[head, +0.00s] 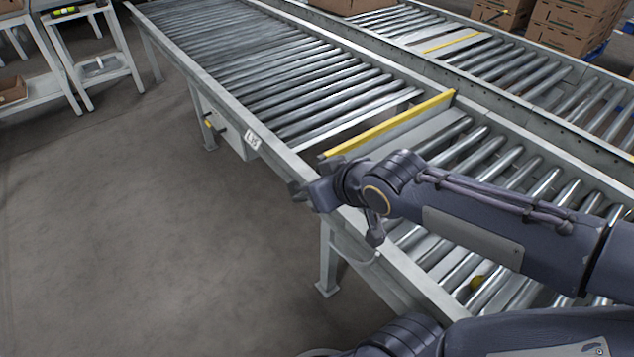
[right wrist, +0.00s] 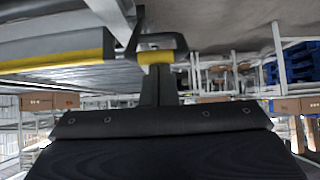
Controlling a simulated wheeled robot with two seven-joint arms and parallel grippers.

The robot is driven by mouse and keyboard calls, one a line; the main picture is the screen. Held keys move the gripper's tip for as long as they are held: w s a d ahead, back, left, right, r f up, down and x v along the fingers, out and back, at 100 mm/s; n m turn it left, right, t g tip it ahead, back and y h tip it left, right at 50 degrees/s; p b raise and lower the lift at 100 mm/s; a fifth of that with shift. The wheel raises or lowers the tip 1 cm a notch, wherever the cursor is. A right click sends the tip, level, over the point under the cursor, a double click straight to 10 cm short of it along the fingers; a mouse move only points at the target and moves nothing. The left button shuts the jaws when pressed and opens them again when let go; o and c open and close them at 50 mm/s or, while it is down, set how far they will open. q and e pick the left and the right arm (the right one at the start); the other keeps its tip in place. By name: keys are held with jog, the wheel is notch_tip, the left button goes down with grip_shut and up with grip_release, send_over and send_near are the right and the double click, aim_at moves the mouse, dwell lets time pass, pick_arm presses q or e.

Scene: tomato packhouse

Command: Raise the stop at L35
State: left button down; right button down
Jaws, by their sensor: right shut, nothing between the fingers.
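The L35 label (head: 251,139) is on a grey box on the side of the near conveyor. A lever with a yellow knob (head: 208,122) sticks out at the box's left. The stop, a yellow-edged bar (head: 392,124), spans the rollers and appears to stand above them. It also shows at the left of the right wrist view (right wrist: 55,50). My right gripper (head: 298,190) is shut and empty beside the conveyor's side rail, near the stop's near end and apart from the lever. In the right wrist view, its fingers (right wrist: 158,45) show with a yellow patch between or behind them. My left gripper is out of view.
The near conveyor's side rail (head: 290,160) runs close by my right gripper. A second conveyor with a flush yellow strip (head: 452,42) lies beyond. Cardboard boxes (head: 570,25) stand at the back right. White racks (head: 85,55) stand at the left. The floor between is clear.

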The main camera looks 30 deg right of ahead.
jog(key=shift+w+r+p, duration=0.3)
jog(key=shift+r+p, duration=0.4)
jog(key=shift+r, duration=0.25)
jog(key=shift+w+r+p, duration=0.3)
jog(key=shift+r+p, duration=0.4)
jog(key=shift+r, duration=0.25)
jog(key=s+r+p, duration=0.2)
jog(key=s+p, duration=0.1)
jog(key=s, duration=0.5)
jog(key=shift+s+d, duration=0.25)
jog(key=shift+s, duration=0.1)
jog(key=s+a+f+m+g+y, duration=0.2)
jog(key=s+a+f+g+y, duration=0.15)
jog(key=s+a, duration=0.2)
notch_tip(320, 180, up, 31)
jog(key=p, duration=3.1)
jog(key=shift+w+a+m+g+p, duration=0.2)
jog(key=shift+a+m+g+p, duration=0.15)
jog(key=shift+a+g, duration=0.1)
